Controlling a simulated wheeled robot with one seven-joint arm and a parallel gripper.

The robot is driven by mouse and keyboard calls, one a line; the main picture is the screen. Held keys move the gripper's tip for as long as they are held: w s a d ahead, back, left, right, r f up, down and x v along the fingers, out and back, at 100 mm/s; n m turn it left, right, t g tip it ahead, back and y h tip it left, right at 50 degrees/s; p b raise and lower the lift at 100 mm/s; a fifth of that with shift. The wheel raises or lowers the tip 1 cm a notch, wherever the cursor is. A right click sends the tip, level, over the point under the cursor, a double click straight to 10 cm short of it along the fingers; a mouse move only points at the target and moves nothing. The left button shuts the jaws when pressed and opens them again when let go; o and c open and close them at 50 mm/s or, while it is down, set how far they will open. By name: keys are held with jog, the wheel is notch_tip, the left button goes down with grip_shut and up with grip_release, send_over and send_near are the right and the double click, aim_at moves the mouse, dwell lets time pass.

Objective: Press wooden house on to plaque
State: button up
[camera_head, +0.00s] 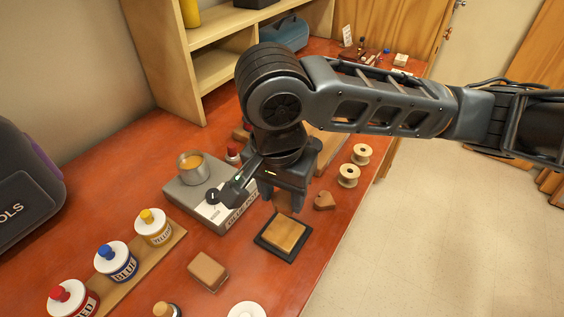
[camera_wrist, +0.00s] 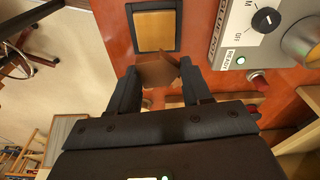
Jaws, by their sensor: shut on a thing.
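The wooden house (camera_wrist: 158,73) is a brown piece between the two fingers of my gripper (camera_wrist: 160,88) in the wrist view. In the head view my gripper (camera_head: 289,201) points down, its fingers closed on the house, which they mostly hide. The plaque (camera_head: 284,235) is a tan wooden square in a black frame on the red table. It lies just below and in front of my gripper in the head view, and just beyond the house in the wrist view (camera_wrist: 156,30). The house looks apart from the plaque's middle; its height above the table is hard to tell.
A grey glue pot unit (camera_head: 183,196) with a dial and a metal cup (camera_head: 193,167) stands left of my gripper. A brown block (camera_head: 208,271) and paint jars (camera_head: 117,261) are at front left.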

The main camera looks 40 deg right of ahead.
aim_at(283, 231)
jog(key=shift+s+a+f, duration=0.15)
jog(key=shift+s+f, duration=0.1)
jog(key=shift+f, duration=3.2)
jog(key=shift+f, duration=0.65)
dwell(1.2)
jog(key=o, duration=1.5)
jog(key=shift+r, duration=3.55)
